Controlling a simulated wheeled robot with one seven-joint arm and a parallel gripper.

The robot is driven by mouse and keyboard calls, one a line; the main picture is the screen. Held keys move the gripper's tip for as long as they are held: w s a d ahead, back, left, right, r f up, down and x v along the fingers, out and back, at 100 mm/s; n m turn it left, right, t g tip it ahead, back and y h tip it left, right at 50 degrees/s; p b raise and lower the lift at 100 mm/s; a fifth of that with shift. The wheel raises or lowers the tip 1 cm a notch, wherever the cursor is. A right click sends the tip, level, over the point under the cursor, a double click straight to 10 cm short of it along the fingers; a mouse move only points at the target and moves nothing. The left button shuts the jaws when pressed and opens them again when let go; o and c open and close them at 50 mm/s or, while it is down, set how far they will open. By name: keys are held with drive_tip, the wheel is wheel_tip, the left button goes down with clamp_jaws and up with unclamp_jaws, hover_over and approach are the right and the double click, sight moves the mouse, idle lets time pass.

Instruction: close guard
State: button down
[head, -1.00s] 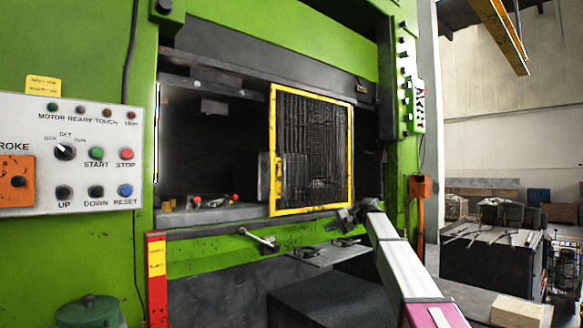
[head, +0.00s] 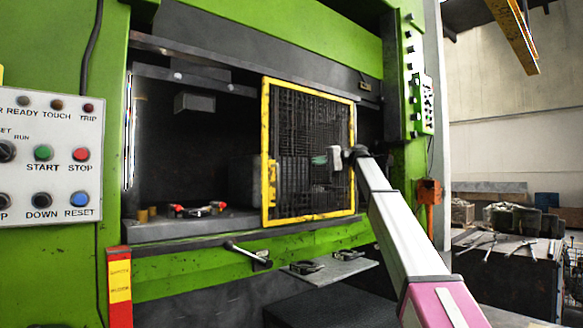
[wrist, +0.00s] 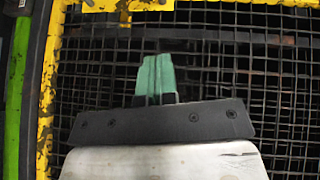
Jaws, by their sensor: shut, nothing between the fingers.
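The guard (head: 307,119) is a black wire mesh panel in a yellow frame. It stands across the right part of the press opening, and the left part of the opening is uncovered. My gripper (head: 321,160) is in front of the mesh, right of the guard's middle in the head view. In the wrist view my gripper (wrist: 154,75) shows greenish fingers together and empty, with the guard's mesh (wrist: 230,75) behind them. The guard's yellow frame (wrist: 47,90) runs along the left and top there. I cannot tell whether the fingers touch the mesh.
A control panel (head: 47,185) with buttons is on the green press at left. A lever (head: 247,253) and a small shelf (head: 330,268) with dark clamps stick out below the opening. Small red-ended parts (head: 197,210) lie on the press bed. A workbench with tools (head: 500,245) stands at right.

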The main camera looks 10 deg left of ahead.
sight(279, 166)
drive_tip(key=shift+s+d+x, duration=0.15)
drive_tip(key=shift+s+x, duration=0.25)
drive_tip(key=shift+x, duration=1.7)
drive_tip(key=shift+s+d+x, duration=0.1)
drive_tip(key=shift+s+x, duration=0.3)
drive_tip(key=shift+x, duration=1.75)
drive_tip(key=shift+s+d+x, duration=0.15)
drive_tip(key=shift+s+x, duration=0.25)
drive_tip(key=shift+x, duration=1.7)
drive_tip(key=shift+s, duration=0.1)
drive_tip(key=shift+s+a+f, duration=0.1)
drive_tip(key=shift+s+a, duration=0.05)
drive_tip(key=shift+s, duration=0.05)
drive_tip(key=s+a, duration=1.4)
drive_tip(key=s, duration=0.4)
drive_tip(key=s+a, duration=1.5)
drive_tip(key=s, duration=0.4)
drive_tip(key=shift+s+a, duration=0.25)
drive_tip(key=shift+s, duration=0.1)
